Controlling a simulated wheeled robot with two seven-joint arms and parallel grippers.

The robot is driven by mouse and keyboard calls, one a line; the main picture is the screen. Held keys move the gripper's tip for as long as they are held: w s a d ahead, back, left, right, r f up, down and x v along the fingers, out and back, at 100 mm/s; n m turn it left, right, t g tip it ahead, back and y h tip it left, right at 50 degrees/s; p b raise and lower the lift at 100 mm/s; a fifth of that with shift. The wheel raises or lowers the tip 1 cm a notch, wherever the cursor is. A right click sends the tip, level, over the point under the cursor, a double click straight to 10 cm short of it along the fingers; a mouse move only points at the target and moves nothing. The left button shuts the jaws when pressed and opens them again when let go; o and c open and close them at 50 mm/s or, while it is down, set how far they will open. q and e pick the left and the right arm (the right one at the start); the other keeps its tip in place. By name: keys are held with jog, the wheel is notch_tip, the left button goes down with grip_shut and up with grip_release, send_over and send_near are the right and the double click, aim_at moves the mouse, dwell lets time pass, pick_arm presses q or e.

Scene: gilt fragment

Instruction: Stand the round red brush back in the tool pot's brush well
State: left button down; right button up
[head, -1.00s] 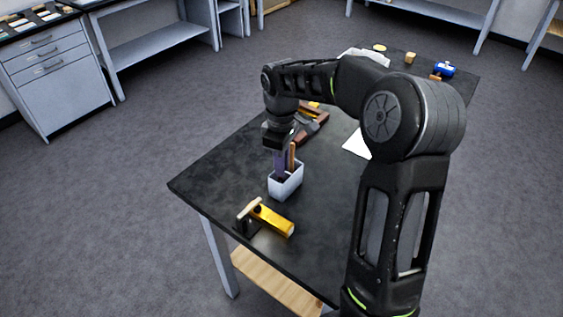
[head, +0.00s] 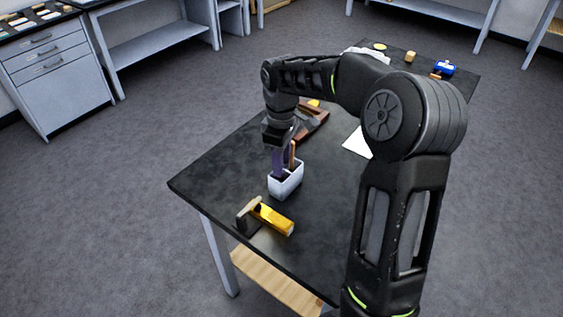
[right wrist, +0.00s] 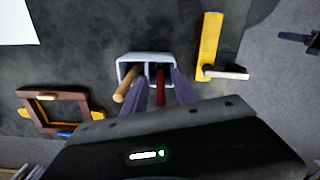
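The white tool pot (head: 287,186) stands upright on the dark table, and it also shows in the right wrist view (right wrist: 128,66). The red brush (right wrist: 160,88) stands in a compartment of the pot, its lower end hidden inside. A tan wooden handle (right wrist: 125,88) leans in the compartment beside it. My right gripper (right wrist: 160,82) is over the pot, its purple fingers apart on either side of the red brush, with gaps showing. In the head view this gripper (head: 279,163) hides the brush. Part of what looks like my left gripper (right wrist: 294,37) shows at the right wrist view's edge.
A yellow-handled hammer (head: 273,217) lies in front of the pot. A brown wooden frame with yellow pieces (head: 314,122) lies behind it. White paper (head: 357,144) lies to the right. A blue object (head: 445,68) is at the far end. The table's left part is clear.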

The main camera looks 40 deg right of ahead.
notch_tip(320, 180, up, 8)
jog(key=shift+f, duration=0.1)
notch_tip(320, 180, up, 4)
jog(key=shift+f+p, duration=0.1)
jog(key=shift+p, duration=0.95)
